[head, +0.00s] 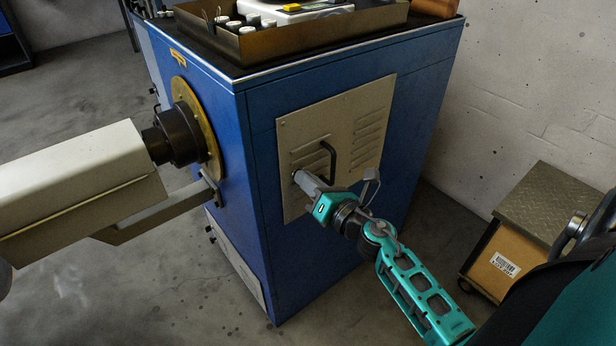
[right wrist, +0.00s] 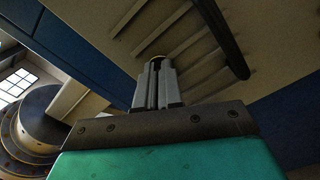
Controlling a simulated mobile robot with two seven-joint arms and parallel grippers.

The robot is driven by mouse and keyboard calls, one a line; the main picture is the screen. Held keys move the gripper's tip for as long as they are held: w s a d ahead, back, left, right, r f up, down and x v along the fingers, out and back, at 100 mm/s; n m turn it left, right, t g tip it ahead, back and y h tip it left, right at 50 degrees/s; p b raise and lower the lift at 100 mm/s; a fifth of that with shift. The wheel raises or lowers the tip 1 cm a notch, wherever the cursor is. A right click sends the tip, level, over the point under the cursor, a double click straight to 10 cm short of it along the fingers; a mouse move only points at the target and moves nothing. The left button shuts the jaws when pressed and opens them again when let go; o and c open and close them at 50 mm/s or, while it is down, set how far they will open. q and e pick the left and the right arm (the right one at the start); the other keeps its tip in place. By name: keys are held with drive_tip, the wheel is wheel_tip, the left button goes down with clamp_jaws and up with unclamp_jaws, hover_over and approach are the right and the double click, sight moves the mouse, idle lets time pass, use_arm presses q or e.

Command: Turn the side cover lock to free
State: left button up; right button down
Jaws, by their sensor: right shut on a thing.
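The side cover (head: 358,125) is a beige louvred panel on the blue cabinet's side, with a black bar handle (head: 329,160). The cover also fills the upper part of the right wrist view (right wrist: 115,35). My right gripper (head: 301,178) is at the cover's lower left, left of the handle. The lock's turn position is hidden by the fingers. My left gripper is not in view.
The handle (right wrist: 222,40) is close beside my right fingers. A brown tray (head: 280,45) with several small cylinders stands on the cabinet top (head: 240,76). A dark hub on a brass disc (head: 211,140) is on the left face. A step box (head: 545,215) stands at right.

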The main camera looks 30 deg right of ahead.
drive_tip(key=shift+d+m+p, duration=0.1)
drive_tip(key=shift+m+p, duration=2.05)
drive_tip(key=shift+m, duration=3.65)
drive_tip(key=shift+f+m, duration=0.1)
drive_tip(key=shift+m, duration=0.2)
drive_tip(key=c, duration=1.3)
unclamp_jaws()
drive_tip(key=s, duration=0.4)
drive_tip(key=s+p, duration=0.1)
drive_tip(key=s, duration=0.3)
drive_tip(key=s+d, duration=0.1)
drive_tip(key=s, duration=0.3)
drive_tip(key=shift+s, duration=0.4)
